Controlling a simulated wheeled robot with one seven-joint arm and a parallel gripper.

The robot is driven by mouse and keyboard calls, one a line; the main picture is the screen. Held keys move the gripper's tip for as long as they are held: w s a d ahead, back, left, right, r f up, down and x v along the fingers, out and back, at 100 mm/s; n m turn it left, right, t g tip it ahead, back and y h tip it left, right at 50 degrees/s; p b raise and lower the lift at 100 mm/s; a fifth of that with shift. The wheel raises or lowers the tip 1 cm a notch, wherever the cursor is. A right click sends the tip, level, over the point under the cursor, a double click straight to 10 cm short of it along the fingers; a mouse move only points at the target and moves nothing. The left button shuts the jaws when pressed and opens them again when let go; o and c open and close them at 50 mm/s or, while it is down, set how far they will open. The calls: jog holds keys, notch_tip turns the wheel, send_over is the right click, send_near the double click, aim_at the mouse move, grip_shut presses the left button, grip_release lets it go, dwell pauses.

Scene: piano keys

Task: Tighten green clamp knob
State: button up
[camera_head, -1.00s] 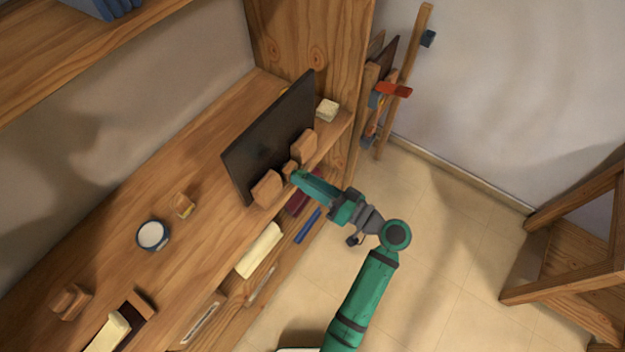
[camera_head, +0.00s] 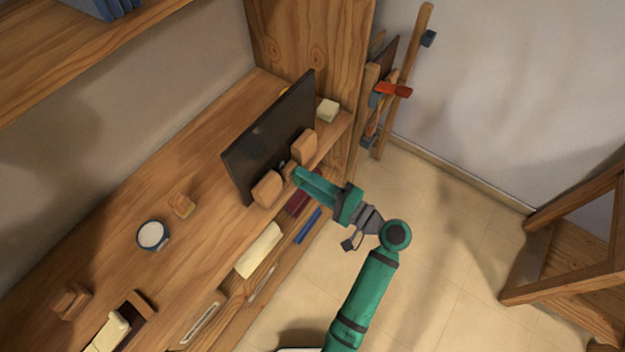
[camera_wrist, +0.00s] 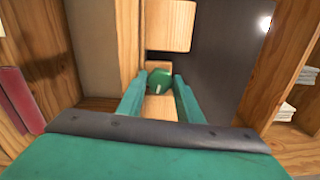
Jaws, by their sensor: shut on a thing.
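The green clamp knob (camera_wrist: 159,81) is small and round with a pale mark, in the middle of the wrist view, between my two fingertips. My gripper (camera_wrist: 159,88) is shut on it, one teal finger on each side. In the head view my gripper (camera_head: 297,174) reaches the front of the dark panel (camera_head: 262,148), between two wooden blocks (camera_head: 267,188) (camera_head: 304,146). The knob is hidden there by my gripper. In the wrist view a wooden block (camera_wrist: 168,24) stands beyond the knob.
The panel stands upright on a long wooden bench (camera_head: 205,167). A round white-topped container (camera_head: 152,235) sits to its left.

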jog(key=m, duration=0.4)
jog(key=shift+a+m, duration=0.3)
jog(key=m, duration=0.4)
jog(key=shift+s, duration=0.1)
jog(key=shift+f+m, duration=0.15)
jog(key=shift+m, duration=0.15)
jog(key=o, duration=1)
jog(key=shift+d, duration=0.1)
jog(key=shift+o, duration=0.2)
jog(key=shift+d, duration=0.15)
jog(key=shift+d, duration=0.1)
